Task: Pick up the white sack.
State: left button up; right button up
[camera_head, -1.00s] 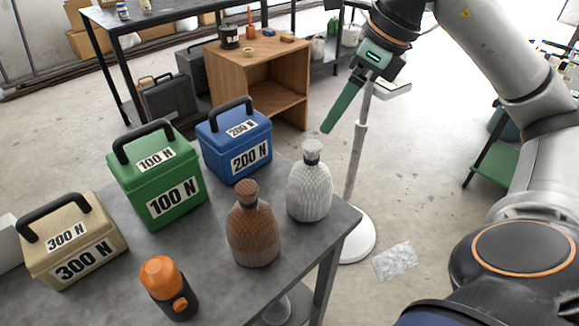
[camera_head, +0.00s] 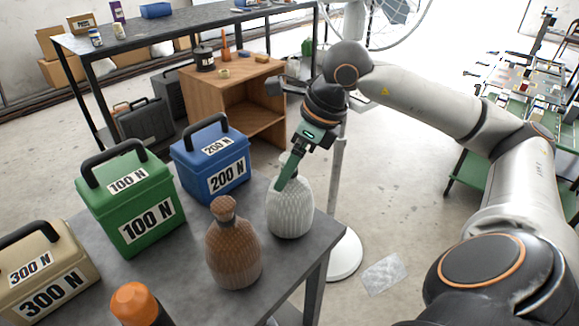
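The white sack (camera_head: 290,213) stands upright on the grey table near its right corner, a pale ribbed bag with a narrow neck. My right gripper (camera_head: 284,184), with green fingers, is at the sack's neck and upper part and covers some of it. I see the fingers edge-on, so I cannot tell whether they are apart or touch the sack. My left gripper is out of view.
A brown sack (camera_head: 233,250) stands close to the left of the white one. Green (camera_head: 130,205), blue (camera_head: 210,165) and beige (camera_head: 45,280) weight boxes and an orange-capped object (camera_head: 135,303) share the table (camera_head: 190,285). A white stand (camera_head: 346,258) rises behind the table's right edge.

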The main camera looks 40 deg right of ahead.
jog(key=shift+f, duration=0.15)
grip_shut()
dwell(0.6)
jog(key=shift+w, duration=0.1)
dwell(0.7)
